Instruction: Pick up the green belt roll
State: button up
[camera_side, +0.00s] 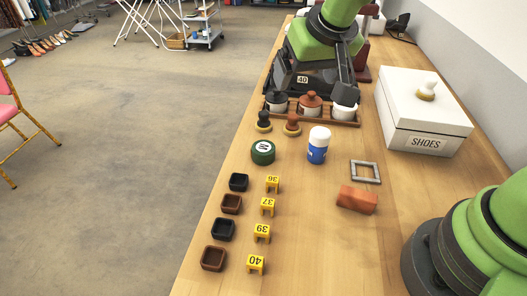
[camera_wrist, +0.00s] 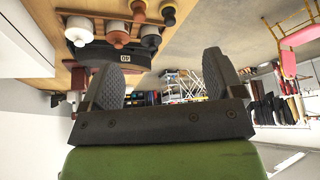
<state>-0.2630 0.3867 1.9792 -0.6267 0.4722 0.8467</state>
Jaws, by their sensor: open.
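The green belt roll (camera_side: 263,152) is a short green disc with a pale, marked top. It lies on the wooden table in the side view, left of the blue bottle. I do not see it in the wrist view. My gripper (camera_side: 312,92) is open and empty, above the jar rack at the far part of the table, well apart from the roll. In the wrist view its two dark fingers (camera_wrist: 160,62) stand wide apart with nothing between them.
Near the roll stand two brushes (camera_side: 292,124), a blue bottle (camera_side: 318,146) with a white cap and a jar rack (camera_side: 350,121). A grey frame (camera_side: 376,164), a brick (camera_side: 357,200), a shoe box (camera_side: 425,135), small trays (camera_side: 214,258) and yellow number markers (camera_side: 256,264) share the table.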

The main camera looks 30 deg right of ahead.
jog(key=n, duration=0.1)
send_near(264, 148)
jog(key=shift+g, duration=0.4)
jog(key=x, duration=0.4)
jog(key=shift+w+f, duration=0.1)
jog(key=shift+w, duration=0.25)
jog(key=shift+x, duration=3.05)
jog(key=shift+w, duration=0.1)
jog(key=c, duration=1.1)
